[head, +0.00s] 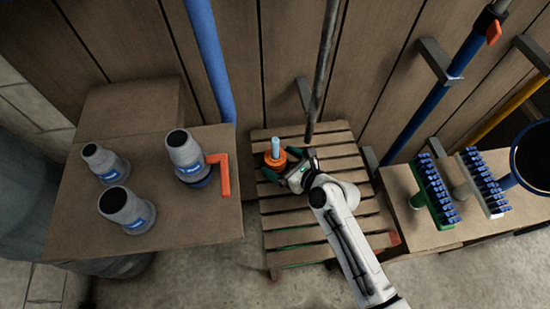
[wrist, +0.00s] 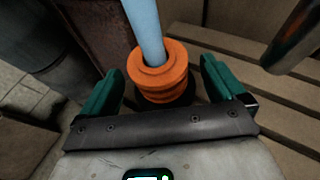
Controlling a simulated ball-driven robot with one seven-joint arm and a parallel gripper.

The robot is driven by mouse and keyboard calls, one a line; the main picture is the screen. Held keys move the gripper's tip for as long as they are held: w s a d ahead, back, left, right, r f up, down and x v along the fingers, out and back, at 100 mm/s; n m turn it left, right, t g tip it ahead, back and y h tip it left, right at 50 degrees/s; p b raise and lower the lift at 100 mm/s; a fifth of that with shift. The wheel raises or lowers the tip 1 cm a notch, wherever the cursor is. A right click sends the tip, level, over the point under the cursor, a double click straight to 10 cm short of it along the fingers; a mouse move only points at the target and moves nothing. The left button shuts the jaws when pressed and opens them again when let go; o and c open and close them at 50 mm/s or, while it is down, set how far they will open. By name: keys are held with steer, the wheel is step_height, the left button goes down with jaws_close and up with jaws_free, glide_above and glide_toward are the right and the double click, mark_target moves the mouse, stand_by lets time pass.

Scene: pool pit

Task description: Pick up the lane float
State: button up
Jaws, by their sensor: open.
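The lane float is an orange ribbed spool (head: 274,159) with a light blue rod (head: 275,145) standing up through its middle. It stands near the upper left of a slatted wooden pallet (head: 290,238). My gripper (head: 277,168) is open, with its green fingers around the float's lower part in the head view. In the wrist view the orange float (wrist: 160,75) sits between the two green fingers (wrist: 162,88), with gaps on both sides. The float's base is partly hidden in shadow behind my gripper's palm.
A dark pole (head: 322,75) stands just behind my gripper. Brushes (head: 435,190) lie on a ledge at right. The pallet's front slats are mostly bare.

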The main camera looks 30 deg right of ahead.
mark_target(281, 162)
steer(key=shift+x, duration=1.75)
steer(key=shift+f, duration=0.15)
steer(key=shift+s, duration=0.1)
steer(key=c, duration=1)
steer(key=shift+c, duration=0.2)
step_height(281, 162, up, 18)
steer(key=p, duration=0.3)
steer(key=shift+r+p, duration=0.2)
steer(key=shift+p, duration=0.4)
steer(key=shift+f, duration=0.15)
